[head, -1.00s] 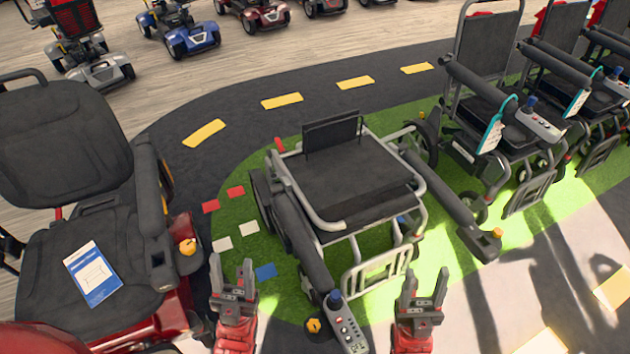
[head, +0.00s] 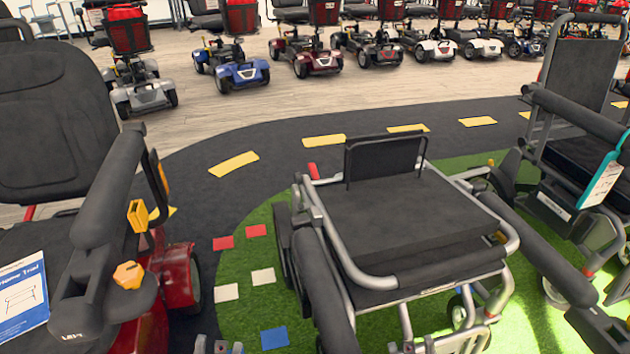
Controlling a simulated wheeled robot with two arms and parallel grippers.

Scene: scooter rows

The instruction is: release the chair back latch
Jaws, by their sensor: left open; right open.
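The middle wheelchair (head: 410,225) stands on green turf with its black padded panel lying flat over the seat, rimmed by a grey tube loop. A small upright black panel (head: 384,160) stands at its far edge. A red lever-like part (head: 312,171) shows at its far left corner; I cannot tell whether it is the chair back latch. My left gripper (head: 217,347) shows only its tips at the bottom edge, open, left of the chair. My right gripper (head: 420,347) also shows only its tips at the bottom edge, open, in front of the chair. Both are apart from the red part.
A red scooter with a black seat (head: 50,120) stands close on the left, an orange knob (head: 129,275) on its armrest side. Another wheelchair (head: 580,130) stands close on the right. Several scooters line the back. The dark path (head: 280,150) behind the middle chair is clear.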

